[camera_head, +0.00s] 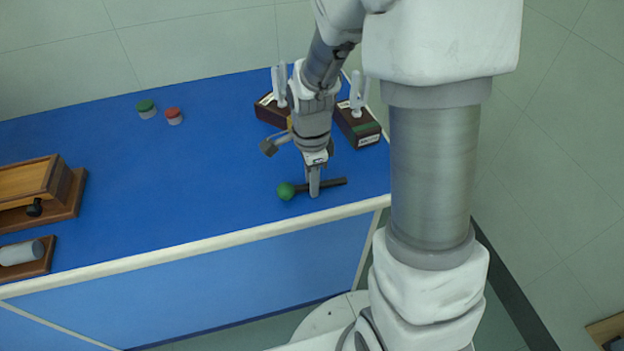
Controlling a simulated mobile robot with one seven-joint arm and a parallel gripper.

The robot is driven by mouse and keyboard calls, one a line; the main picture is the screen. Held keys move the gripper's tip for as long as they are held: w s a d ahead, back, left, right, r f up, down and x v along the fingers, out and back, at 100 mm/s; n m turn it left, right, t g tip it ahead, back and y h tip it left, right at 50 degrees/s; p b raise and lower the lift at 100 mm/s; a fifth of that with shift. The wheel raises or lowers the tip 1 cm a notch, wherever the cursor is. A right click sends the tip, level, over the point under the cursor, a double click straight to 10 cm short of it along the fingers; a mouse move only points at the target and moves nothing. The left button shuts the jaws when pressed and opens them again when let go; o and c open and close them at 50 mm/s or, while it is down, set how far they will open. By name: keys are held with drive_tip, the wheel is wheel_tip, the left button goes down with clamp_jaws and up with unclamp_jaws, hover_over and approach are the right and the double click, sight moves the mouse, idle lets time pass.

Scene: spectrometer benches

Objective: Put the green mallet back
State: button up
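The green mallet (286,191) lies on the blue bench top near its front edge, its round green head to the left and its dark handle pointing right. My gripper (314,190) points down at the handle, just right of the head. The fingers are seen edge-on and overlap the handle, so I cannot tell whether they grip it. A dark block with a green stripe (365,128) and a white upright stands behind, to the right. A similar dark block (268,108) with a white upright stands to the left of it, partly hidden by my arm.
A green-lidded jar (146,109) and a red-lidded jar (173,116) stand towards the back. A wooden box (30,184) and a grey cylinder on a wooden base (40,262) are at the far left. The middle of the blue bench (170,190) is clear.

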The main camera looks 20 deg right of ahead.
drive_tip(key=shift+o, duration=1.2)
drive_tip(key=shift+r, duration=0.1)
wheel_tip(320, 180, up, 11)
drive_tip(key=p, duration=0.3)
drive_tip(key=s+r+n+t, duration=0.5)
drive_tip(key=s+r+n, duration=0.8)
drive_tip(key=n, duration=0.5)
drive_tip(key=shift+s+d+t, duration=0.15)
drive_tip(key=shift+s+t, duration=0.15)
drive_tip(key=shift+s, duration=0.15)
drive_tip(key=shift+r, duration=0.1)
